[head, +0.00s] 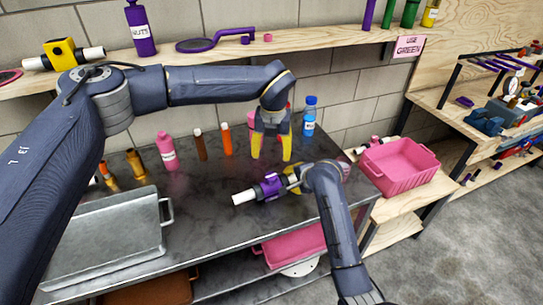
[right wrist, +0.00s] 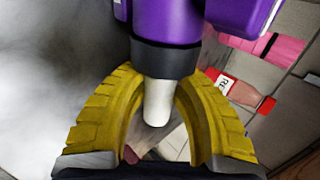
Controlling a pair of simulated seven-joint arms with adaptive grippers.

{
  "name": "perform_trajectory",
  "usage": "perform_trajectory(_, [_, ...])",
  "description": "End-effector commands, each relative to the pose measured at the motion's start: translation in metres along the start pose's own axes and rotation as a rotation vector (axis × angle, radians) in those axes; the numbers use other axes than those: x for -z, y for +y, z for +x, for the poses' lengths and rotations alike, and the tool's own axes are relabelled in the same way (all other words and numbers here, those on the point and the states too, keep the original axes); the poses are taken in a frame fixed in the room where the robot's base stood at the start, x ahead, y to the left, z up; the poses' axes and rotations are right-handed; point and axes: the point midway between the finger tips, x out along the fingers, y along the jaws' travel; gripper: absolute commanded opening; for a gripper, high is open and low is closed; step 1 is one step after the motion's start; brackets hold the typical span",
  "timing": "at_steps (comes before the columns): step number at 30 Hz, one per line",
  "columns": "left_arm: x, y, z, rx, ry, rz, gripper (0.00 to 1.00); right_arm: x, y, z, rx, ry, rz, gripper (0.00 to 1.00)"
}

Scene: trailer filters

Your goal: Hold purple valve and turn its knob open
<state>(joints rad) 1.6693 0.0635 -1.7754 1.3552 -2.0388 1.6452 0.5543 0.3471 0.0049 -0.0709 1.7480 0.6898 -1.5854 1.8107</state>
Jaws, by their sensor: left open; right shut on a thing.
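The purple valve (head: 268,188) lies roughly level above the dark table, with a white pipe end pointing left. My right gripper (head: 293,179) is shut on its right end. In the right wrist view the purple body (right wrist: 178,20) and a dark collar sit beyond the yellow fingers (right wrist: 160,115), with a white pipe stub between them. My left gripper (head: 270,152) is open and empty, pointing down, above and behind the valve. I cannot clearly make out the knob; a purple part shows on top of the body.
A metal tray (head: 105,240) is at the left of the table (head: 210,225). A pink bottle (head: 167,152), brown and orange bottles and a blue bottle (head: 309,117) stand along the back. A pink bin (head: 400,166) is at the right. The table in front of the valve is clear.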

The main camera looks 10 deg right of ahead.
Motion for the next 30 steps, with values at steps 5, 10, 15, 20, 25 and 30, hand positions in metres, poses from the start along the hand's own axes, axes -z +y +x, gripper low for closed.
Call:
perform_trajectory(5, [0.0001,-0.0001,-0.0010,0.000,0.000,0.000,0.61,0.0001,-0.0004,-0.0002,0.001,0.000,0.000,0.00])
perform_trajectory(10, [0.0001,-0.0001,-0.0008,0.000,0.000,0.000,0.61,0.0001,-0.0004,-0.0002,0.001,0.000,0.000,0.00])
perform_trajectory(15, [0.0002,-0.0002,-0.0007,0.001,0.000,0.000,0.61,0.0001,-0.0003,-0.0002,0.001,0.000,0.000,0.39])
perform_trajectory(20, [0.0002,-0.0003,-0.0006,0.001,0.000,0.001,0.61,0.0001,-0.0002,-0.0001,0.000,0.000,0.000,0.52])
perform_trajectory(25, [0.0002,-0.0003,-0.0006,0.001,0.000,0.001,0.61,0.0001,-0.0001,-0.0002,0.000,0.000,0.000,0.52])
perform_trajectory(30, [0.0002,-0.0003,-0.0005,0.001,0.000,0.001,0.61,-0.0002,0.0000,-0.0071,0.000,-0.001,0.000,0.52])
